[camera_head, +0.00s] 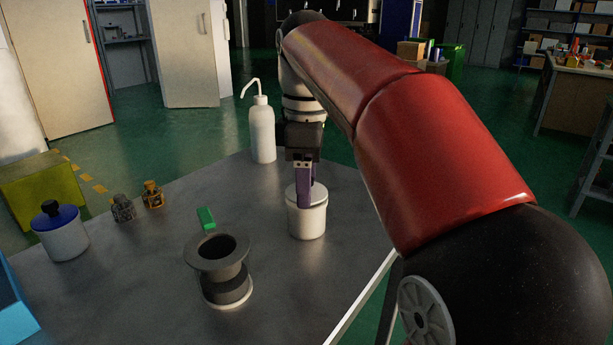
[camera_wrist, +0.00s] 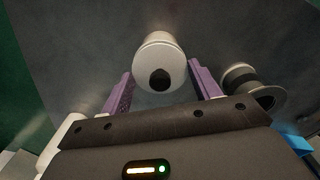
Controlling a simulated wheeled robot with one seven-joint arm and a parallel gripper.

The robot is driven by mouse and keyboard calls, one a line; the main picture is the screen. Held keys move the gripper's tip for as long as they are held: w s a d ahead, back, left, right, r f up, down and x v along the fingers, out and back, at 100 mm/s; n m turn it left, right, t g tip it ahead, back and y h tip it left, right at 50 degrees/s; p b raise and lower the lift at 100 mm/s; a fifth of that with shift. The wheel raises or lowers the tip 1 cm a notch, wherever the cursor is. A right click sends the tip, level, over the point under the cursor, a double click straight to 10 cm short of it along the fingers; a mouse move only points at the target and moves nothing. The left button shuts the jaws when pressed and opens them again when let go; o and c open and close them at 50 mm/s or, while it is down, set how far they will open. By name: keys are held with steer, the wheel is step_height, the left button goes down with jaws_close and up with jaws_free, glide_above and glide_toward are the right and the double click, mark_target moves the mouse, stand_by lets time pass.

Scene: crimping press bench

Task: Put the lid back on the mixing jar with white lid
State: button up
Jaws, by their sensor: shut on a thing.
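The white mixing jar (camera_head: 306,220) stands upright on the metal bench, right of the bench's middle. Its white lid (camera_wrist: 146,88) with a black knob is between the two purple fingers of my gripper (camera_wrist: 161,72) in the wrist view. My gripper (camera_head: 305,203) points down over the jar in the head view and is shut on the lid. The lid is at the jar's mouth; I cannot tell whether it is fully seated. The fingers hide part of the jar's top in the head view.
A dark spool (camera_head: 217,262) stands left of the jar, with a green block (camera_head: 206,218) behind it. A white wash bottle (camera_head: 262,132) stands at the back. A blue-lidded jar (camera_head: 62,238) and two small fittings (camera_head: 153,195) are at left. The bench's right edge is close.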

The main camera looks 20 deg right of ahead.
stand_by(0.9)
steer(key=o, duration=1.1)
steer(key=shift+c, duration=0.2)
steer(key=shift+o, duration=0.4)
steer(key=shift+o, duration=1)
steer(key=shift+r+p, duration=0.1)
steer(key=shift+p, duration=0.2)
steer(key=shift+r+p, duration=0.8)
steer(key=shift+r, duration=2.6)
steer(key=shift+c, duration=0.3)
